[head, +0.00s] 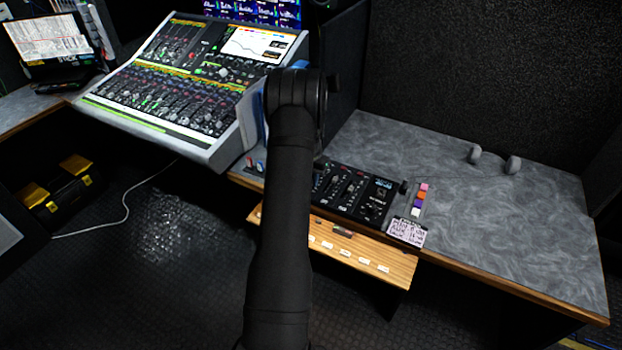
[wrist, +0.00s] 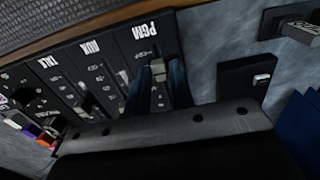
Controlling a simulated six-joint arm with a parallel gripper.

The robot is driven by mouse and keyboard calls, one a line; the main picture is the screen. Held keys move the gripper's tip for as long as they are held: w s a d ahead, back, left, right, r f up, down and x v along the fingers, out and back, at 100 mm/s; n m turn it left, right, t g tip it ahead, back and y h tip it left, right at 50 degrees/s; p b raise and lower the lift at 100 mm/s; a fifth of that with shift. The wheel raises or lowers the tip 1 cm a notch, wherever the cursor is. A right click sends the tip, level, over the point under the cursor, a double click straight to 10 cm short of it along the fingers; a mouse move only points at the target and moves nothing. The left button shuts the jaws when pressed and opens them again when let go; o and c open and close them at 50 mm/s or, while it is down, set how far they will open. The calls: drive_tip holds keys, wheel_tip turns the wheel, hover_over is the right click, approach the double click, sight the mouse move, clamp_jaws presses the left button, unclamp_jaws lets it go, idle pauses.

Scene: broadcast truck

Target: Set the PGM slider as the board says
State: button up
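The black slider panel (head: 376,206) lies on the grey desk, partly hidden by my arm in the head view. In the wrist view the panel appears upside down, with columns marked TALK, AUX and PGM (wrist: 138,31). The PGM slider's knob (wrist: 158,69) sits between the two blue fingers of my gripper (wrist: 159,82). Whether the fingers touch the knob I cannot tell. The AUX knob (wrist: 122,77) is left of the fingers. A small white board (head: 407,232) with handwriting is at the desk's front edge; its writing is too small to read. The head view hides my gripper behind the arm.
Coloured blocks (head: 421,194) stand beside the panel. A wooden ledge (head: 343,250) with white labels runs below the desk front. A large mixing console (head: 190,85) stands at left. Headphones (head: 494,158) lie on the otherwise clear right part of the desk.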

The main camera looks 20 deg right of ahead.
clamp_jaws()
drive_tip(key=shift+w+d, duration=1.9)
drive_tip(key=shift+o, duration=2.1)
unclamp_jaws()
drive_tip(key=shift+r, duration=0.1)
